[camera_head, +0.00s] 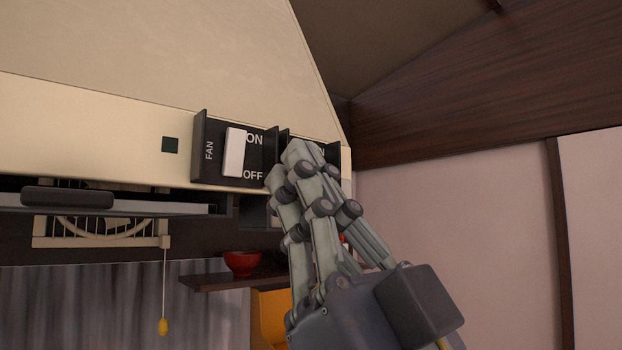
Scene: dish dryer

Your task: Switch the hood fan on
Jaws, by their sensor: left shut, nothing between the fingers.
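The hood (90,125) is cream-coloured and fills the upper left. On its front edge is a black switch panel marked FAN (209,150), with ON at the upper right and OFF at the lower right. The white fan switch (234,152) stands between the labels; I cannot tell which way it is set. A small dark square (171,145) left of the panel looks unlit. My left gripper (290,163) is shut and empty. Its fingertips are just right of the fan panel and cover most of a second black panel (330,150). My right gripper is not in view.
Below the hood are a dark grey bar handle (80,197), a cream grille (100,230) and a pull cord with a yellow end (163,326). A red bowl (242,263) sits on a dark shelf (215,281). The space before the pale right wall (450,220) looks free.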

